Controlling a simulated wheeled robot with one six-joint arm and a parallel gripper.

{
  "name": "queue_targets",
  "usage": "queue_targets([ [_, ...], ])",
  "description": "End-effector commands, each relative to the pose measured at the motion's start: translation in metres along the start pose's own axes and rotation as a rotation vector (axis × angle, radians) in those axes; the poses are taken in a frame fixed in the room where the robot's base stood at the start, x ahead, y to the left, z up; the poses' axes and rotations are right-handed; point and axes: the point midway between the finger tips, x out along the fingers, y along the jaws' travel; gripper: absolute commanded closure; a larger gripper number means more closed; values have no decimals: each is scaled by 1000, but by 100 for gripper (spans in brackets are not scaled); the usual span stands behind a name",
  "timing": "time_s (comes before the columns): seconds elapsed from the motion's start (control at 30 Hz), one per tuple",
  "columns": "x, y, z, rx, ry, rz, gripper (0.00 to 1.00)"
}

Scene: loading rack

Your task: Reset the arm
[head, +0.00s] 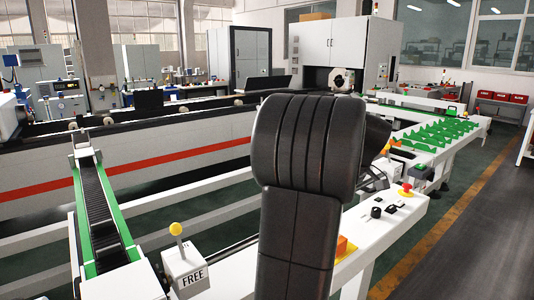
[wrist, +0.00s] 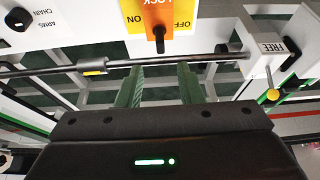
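My black arm (head: 303,150) fills the middle of the head view and hides part of the rack behind it. In the wrist view my gripper (wrist: 159,72) has two green fingers standing well apart, with nothing seen between them. Beyond the fingers is a yellow and orange plate (wrist: 183,20) marked LOCK, ON and OFF, upside down, with a black-tipped orange handle (wrist: 158,35). A grey rod (wrist: 205,58) crosses beyond the fingertips. A white box (head: 188,268) marked FREE carries a lever with a yellow knob (head: 176,229); the knob also shows in the wrist view (wrist: 272,95).
A white control panel (head: 385,222) with black knobs and a red button (head: 404,189) lies right of my arm. A green-edged chain conveyor (head: 97,205) stands left. A rack with green toothed strips (head: 440,136) is behind right. The dark floor at right (head: 470,225) is clear.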

Motion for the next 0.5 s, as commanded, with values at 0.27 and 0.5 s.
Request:
queue_targets([
  [0.27,57,-1,0,0,-2,-5,66],
  [0.5,99,-1,-1,13,-1,4,66],
])
